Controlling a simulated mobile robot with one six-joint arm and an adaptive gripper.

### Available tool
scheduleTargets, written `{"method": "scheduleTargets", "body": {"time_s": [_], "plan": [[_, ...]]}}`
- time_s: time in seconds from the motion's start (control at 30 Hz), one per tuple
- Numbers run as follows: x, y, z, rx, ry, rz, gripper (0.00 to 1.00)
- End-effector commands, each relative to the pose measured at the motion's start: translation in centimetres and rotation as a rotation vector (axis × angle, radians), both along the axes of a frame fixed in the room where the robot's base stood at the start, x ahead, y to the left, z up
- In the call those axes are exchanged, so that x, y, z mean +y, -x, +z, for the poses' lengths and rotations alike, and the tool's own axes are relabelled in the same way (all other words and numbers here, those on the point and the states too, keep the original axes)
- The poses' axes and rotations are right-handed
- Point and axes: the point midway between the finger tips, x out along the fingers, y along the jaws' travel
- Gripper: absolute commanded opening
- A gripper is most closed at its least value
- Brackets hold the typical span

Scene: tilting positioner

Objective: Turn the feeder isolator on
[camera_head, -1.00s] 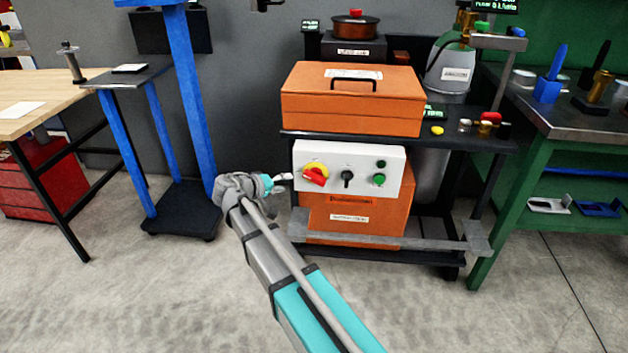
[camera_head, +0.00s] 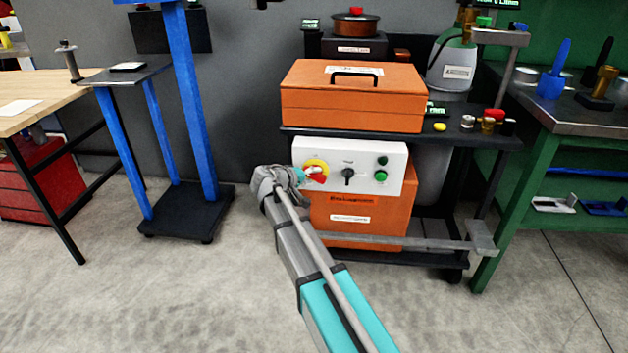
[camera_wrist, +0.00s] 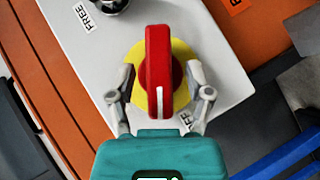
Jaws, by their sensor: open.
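The feeder isolator is a red rotary handle (camera_wrist: 158,70) on a round yellow plate (camera_wrist: 185,92), mounted on a white control panel (camera_head: 375,150). In the wrist view the handle stands lengthwise in the picture, with a white mark at its lower end. A partly hidden label lies just below the plate. My gripper (camera_wrist: 160,92) is open, one finger on each side of the handle, with visible gaps between fingers and handle. In the head view the red handle (camera_head: 317,176) shows partly, with my gripper (camera_head: 303,176) right at it from the left.
The panel is on a black cart below an orange toolbox (camera_head: 352,100). A grey bar (camera_head: 400,243) runs low across the cart's front.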

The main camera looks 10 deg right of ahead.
Motion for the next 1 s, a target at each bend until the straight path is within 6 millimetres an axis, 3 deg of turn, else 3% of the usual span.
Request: {"method": "scheduleTargets", "body": {"time_s": [0.5,0.87,1.0], "plan": [[-0.9,-0.52,-0.37,0.0,0.0,0.0,0.66],[-0.9,-0.52,-0.37,0.0,0.0,0.0,0.0],[-0.9,-0.52,-0.37,0.0,-0.001,0.0,0.0]]}}
